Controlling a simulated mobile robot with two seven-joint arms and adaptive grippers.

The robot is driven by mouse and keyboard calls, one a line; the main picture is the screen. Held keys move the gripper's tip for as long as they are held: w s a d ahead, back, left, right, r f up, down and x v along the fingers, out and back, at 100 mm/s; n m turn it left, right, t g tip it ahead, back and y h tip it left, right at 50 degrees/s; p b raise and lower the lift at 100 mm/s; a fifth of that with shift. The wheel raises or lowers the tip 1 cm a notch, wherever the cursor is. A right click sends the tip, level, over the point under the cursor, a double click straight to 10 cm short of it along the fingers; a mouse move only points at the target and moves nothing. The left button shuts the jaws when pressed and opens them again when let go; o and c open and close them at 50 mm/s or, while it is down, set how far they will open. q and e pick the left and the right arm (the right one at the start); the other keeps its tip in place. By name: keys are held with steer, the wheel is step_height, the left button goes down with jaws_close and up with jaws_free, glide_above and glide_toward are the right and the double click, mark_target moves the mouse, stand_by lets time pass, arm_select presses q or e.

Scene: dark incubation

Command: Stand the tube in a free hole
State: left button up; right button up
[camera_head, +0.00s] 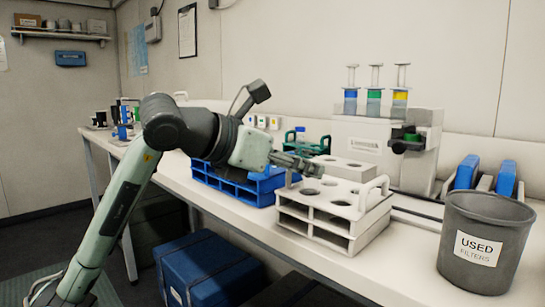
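A white rack (332,240) with round holes in its top and a handle at its right end stands on the bench; the holes I can see look empty. My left gripper (314,169) is just above the back left part of this rack, its fingers pointing right. The fingers look close together, but I cannot make out whether anything is between them. I cannot make out a loose tube. A blue rack (232,188) stands to the left, partly hidden behind my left arm. My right gripper is not in view.
A grey bin (460,275) labelled "USED FILTERS" stands at the right front. A pale device (362,140) with blue, green and yellow syringes stands behind the white rack. A green rack (312,147) sits behind my gripper. Blue objects (506,178) stand behind the bin.

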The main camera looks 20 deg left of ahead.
arm_select(q)
steer(key=v, duration=0.9)
steer(key=shift+s+a+b, duration=0.2)
steer(key=shift+s+b, duration=0.1)
steer(key=shift+b, duration=0.05)
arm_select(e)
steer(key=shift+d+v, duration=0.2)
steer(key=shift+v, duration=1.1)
arm_select(q)
steer(key=shift+r, duration=0.1)
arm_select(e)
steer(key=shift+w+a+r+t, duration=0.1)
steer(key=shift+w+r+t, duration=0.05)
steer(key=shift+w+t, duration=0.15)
